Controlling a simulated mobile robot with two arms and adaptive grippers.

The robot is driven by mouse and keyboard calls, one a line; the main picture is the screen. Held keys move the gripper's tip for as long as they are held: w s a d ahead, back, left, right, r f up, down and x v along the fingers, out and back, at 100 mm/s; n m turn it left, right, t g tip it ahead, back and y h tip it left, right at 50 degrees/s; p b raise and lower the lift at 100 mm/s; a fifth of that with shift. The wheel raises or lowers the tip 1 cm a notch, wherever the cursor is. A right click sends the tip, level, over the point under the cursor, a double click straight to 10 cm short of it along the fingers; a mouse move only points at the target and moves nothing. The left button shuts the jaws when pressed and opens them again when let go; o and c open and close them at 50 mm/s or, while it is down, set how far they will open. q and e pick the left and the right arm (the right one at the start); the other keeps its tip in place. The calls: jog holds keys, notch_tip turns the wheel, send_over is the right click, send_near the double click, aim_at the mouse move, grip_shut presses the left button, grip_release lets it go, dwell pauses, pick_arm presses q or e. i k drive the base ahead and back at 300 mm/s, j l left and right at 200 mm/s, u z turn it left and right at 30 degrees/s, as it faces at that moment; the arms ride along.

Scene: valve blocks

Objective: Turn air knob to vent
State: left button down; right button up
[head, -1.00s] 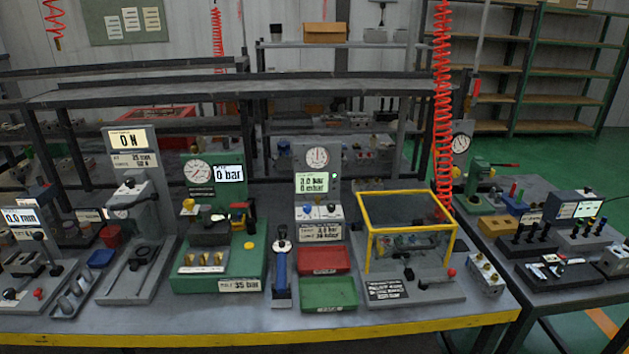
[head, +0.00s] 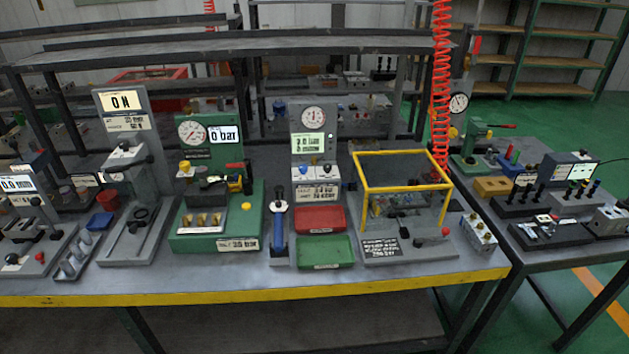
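The grey test station (head: 331,142) stands upright near the middle of the bench, with a round dial gauge (head: 313,117) and a pale green display (head: 308,143) on its panel. The display's figures are blurred. Below the display, a light box carries a small blue knob (head: 303,169) on the left and a dark knob (head: 327,168) on the right. Their labels are too small to read, so I cannot tell which is the air knob or where it points. Neither of my grippers is in view.
A red tray (head: 319,219) and a green tray (head: 325,252) lie before the station. A blue-handled tool (head: 278,232) stands left. A yellow-framed clear guard box (head: 404,188) stands right, near a red coiled hose (head: 441,95). A green press station (head: 217,240) is farther left.

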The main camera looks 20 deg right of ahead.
aim_at(328, 167)
jog(key=i+j+z, duration=0.2)
jog(key=i, duration=0.35)
jog(key=i+j+z, duration=0.2)
jog(key=i, duration=0.3)
